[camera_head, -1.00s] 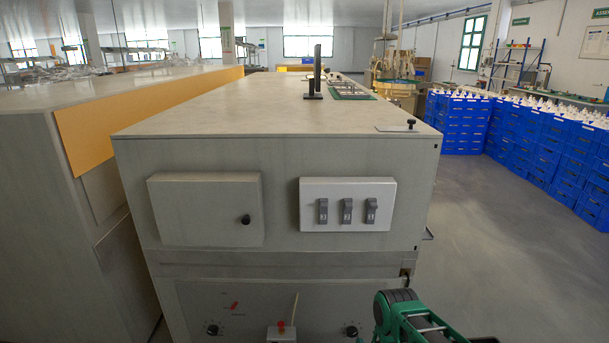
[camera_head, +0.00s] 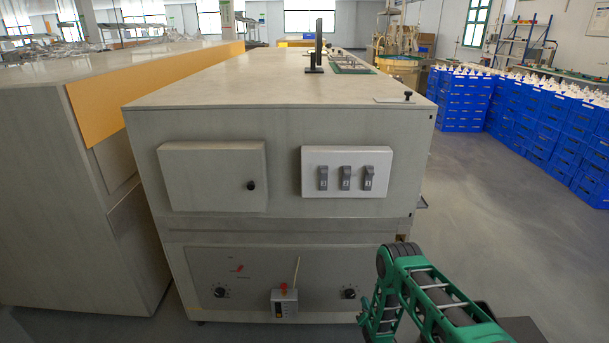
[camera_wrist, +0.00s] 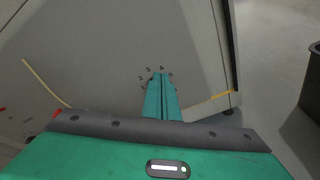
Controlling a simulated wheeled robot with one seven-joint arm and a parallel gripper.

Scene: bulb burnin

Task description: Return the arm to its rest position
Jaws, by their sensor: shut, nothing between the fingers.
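My gripper (camera_wrist: 161,85) shows in the wrist view with its two green fingers together and nothing between them. The fingertips overlap a ring of dial marks on the grey cabinet front; I cannot tell the gap to the panel. In the head view my green arm is folded at the lower right, in front of the cabinet's (camera_head: 280,150) lower right corner.
The cabinet's lower panel has two black knobs, a red mark and a small box (camera_head: 284,302) with a red button. Three switches (camera_head: 346,178) sit above. Blue crates (camera_head: 465,98) stand at right, with clear floor before them. A dark bin (camera_wrist: 311,85) edges the wrist view.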

